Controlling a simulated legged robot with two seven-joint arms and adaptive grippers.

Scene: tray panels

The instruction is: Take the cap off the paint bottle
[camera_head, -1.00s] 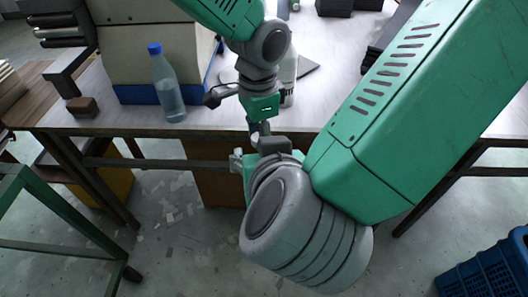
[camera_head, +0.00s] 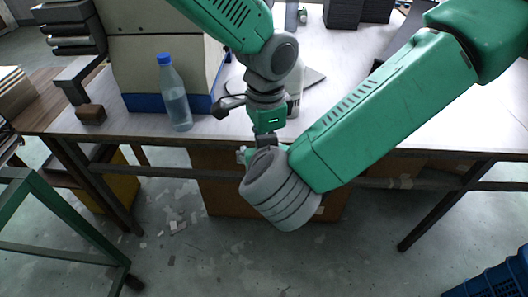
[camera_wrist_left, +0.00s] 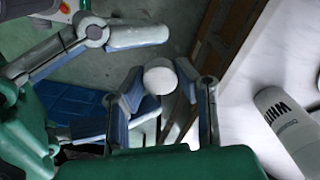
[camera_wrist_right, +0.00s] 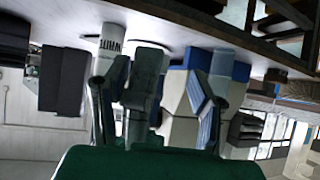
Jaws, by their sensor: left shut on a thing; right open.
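My left gripper (camera_head: 267,140) hangs in front of the table's near edge.
A white bottle lettered "WHITE" (camera_wrist_left: 288,125) stands on the table (camera_head: 390,105), behind my left arm. A clear bottle with a blue cap (camera_head: 174,95) stands left, beside a beige and blue box (camera_head: 140,60). A blue crate (camera_head: 495,275) sits on the floor at right.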

